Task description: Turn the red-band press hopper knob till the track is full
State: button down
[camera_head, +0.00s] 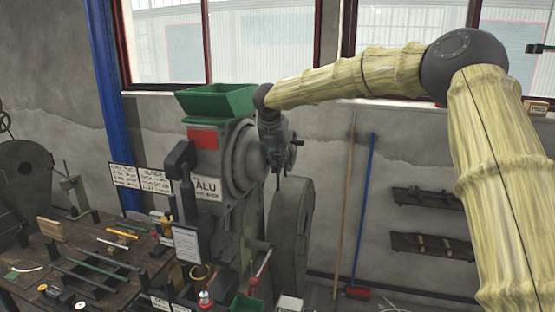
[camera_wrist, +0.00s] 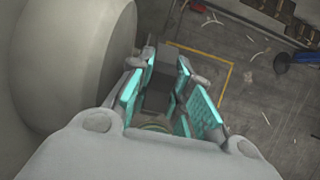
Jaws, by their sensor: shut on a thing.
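The red-band press (camera_head: 203,139) stands left of centre in the head view, with a green hopper (camera_head: 217,100) on top and an ALU label below the red band. My gripper (camera_head: 279,158) is at the press's right side, below the hopper. In the wrist view, my gripper (camera_wrist: 163,88) has its teal-padded fingers on either side of a dark grey block-like knob (camera_wrist: 158,72), and is shut on it. The large rounded grey press body (camera_wrist: 72,62) is close on the left. I cannot make out the track or how full it is.
A workbench (camera_head: 40,262) with tools and rods lies at the left. A flywheel (camera_head: 290,235) is below my gripper. A broom (camera_head: 359,291) and wall racks (camera_head: 428,198) are to the right. The wrist view shows open floor (camera_wrist: 275,130) at the right.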

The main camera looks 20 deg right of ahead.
jog(key=b, duration=0.2)
jog(key=shift+f+t+b, duration=0.3)
jog(key=shift+f, duration=0.05)
